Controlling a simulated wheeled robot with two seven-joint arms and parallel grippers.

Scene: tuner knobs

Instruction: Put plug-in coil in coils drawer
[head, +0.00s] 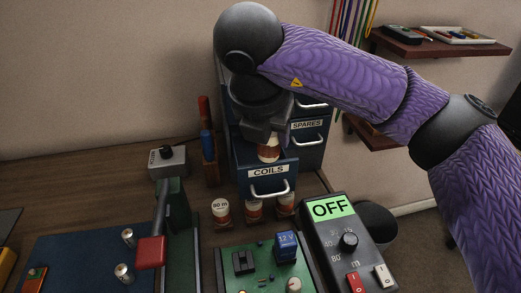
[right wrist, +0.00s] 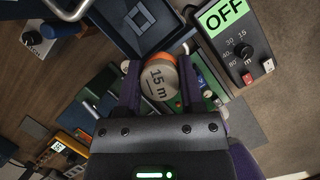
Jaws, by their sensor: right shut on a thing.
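My right gripper (head: 264,132) is shut on a plug-in coil (head: 268,152), a white cylinder with an orange-brown band. In the right wrist view the coil (right wrist: 160,84) reads "15 m" and sits between the two fingers. The drawer labelled COILS (head: 267,171) stands pulled out of the dark blue cabinet. In the head view the coil shows just behind and above the drawer's front; I cannot tell whether its lower end is inside. My left gripper is not in view.
Several coils, one marked "80 m" (head: 221,211), stand in front of the drawer. A tuner box (head: 347,240) reading OFF is at the right. A green circuit board (head: 262,262) lies in front. The SPARES drawer (head: 307,126) is beside the gripper. A red-handled lever (head: 151,252) stands left.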

